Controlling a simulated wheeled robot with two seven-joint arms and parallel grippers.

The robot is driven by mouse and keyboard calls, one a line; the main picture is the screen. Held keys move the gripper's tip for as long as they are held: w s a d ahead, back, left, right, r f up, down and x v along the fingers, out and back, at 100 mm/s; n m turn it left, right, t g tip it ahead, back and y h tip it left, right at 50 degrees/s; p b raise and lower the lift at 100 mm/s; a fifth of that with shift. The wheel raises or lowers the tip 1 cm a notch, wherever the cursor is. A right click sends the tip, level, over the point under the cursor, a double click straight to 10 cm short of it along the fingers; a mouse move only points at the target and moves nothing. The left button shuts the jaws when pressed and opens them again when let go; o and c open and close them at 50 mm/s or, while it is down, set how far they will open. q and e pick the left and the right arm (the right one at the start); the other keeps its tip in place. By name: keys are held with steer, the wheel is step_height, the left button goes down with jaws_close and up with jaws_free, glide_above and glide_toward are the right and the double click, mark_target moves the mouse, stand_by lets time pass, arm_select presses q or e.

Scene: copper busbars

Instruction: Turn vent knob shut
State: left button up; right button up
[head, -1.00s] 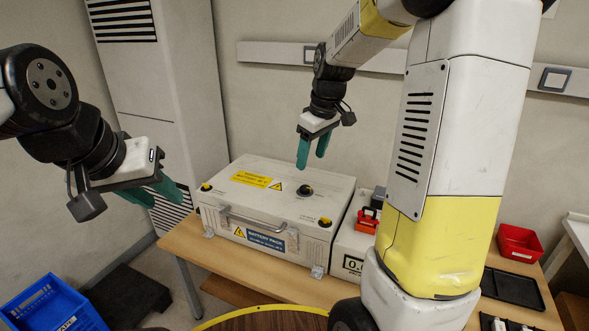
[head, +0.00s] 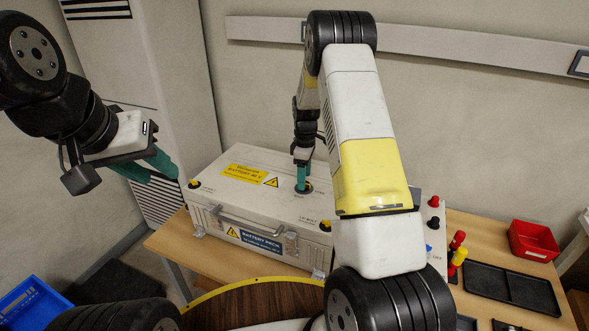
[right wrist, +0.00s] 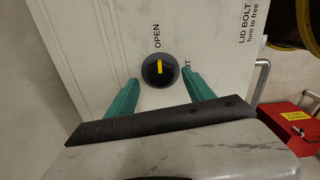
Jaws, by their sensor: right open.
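The vent knob (right wrist: 159,70) is a round black knob with a yellow pointer mark, on top of the white battery pack (head: 255,205). In the right wrist view the mark lies toward the printed word OPEN; other lettering beside the knob is partly hidden by a finger. My right gripper (right wrist: 160,76) is open, its teal fingers on either side of the knob with gaps visible. In the head view my right gripper (head: 302,178) points down at the knob and mostly hides it. My left gripper (head: 160,166) hangs left of the pack, apart from it; its jaw gap is unclear.
Yellow-marked lid bolts (head: 194,184) sit at the pack's corners. A red bin (head: 533,241) and a black tray (head: 512,291) stand on the table's right. My right forearm covers part of the pack's right side.

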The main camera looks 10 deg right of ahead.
steer(key=shift+f, duration=1.05)
steer(key=shift+c, duration=0.4)
jaws_close()
